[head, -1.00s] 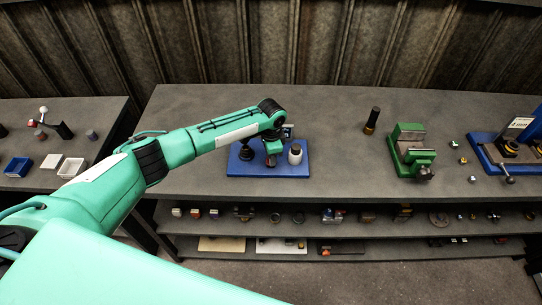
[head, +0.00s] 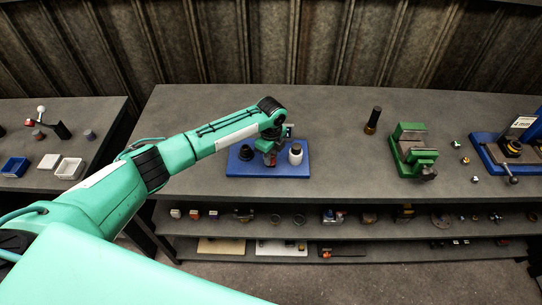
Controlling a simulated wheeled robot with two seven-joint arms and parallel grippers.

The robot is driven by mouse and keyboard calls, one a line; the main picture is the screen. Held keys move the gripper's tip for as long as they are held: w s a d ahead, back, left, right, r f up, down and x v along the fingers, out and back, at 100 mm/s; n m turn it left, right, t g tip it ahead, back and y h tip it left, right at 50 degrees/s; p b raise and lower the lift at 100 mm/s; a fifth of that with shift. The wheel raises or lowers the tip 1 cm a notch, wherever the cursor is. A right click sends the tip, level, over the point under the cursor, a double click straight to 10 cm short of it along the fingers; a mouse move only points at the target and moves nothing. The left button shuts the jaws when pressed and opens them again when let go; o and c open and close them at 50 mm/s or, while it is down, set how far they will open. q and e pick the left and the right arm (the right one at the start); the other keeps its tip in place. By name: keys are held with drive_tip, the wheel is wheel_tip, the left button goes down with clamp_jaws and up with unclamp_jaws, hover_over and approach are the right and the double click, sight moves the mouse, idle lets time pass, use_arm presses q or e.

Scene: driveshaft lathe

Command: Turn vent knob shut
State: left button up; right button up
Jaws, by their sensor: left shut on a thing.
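My left gripper (head: 269,158) points down over the blue base plate (head: 234,168) on the bench. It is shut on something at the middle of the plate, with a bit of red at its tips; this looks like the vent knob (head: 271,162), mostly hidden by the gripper. A black round part (head: 246,152) sits on the plate to the left of the gripper. A white cylinder with a dark top (head: 295,155) stands on the plate to the right, close beside the gripper. My right gripper is not in view.
A green vise (head: 412,150) and a dark cylinder with a brass band (head: 373,121) stand to the right on the bench. A blue fixture (head: 490,155) is at the far right. Shelves (head: 350,228) below hold small parts. A side table (head: 95,110) is at the left.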

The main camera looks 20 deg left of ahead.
use_arm(q)
drive_tip(key=shift+w+m, duration=0.1)
drive_tip(key=shift+m, duration=0.8)
drive_tip(key=shift+r, duration=0.1)
drive_tip(key=o, duration=1)
wheel_tip(320, 180, up, 14)
drive_tip(key=b, duration=0.4)
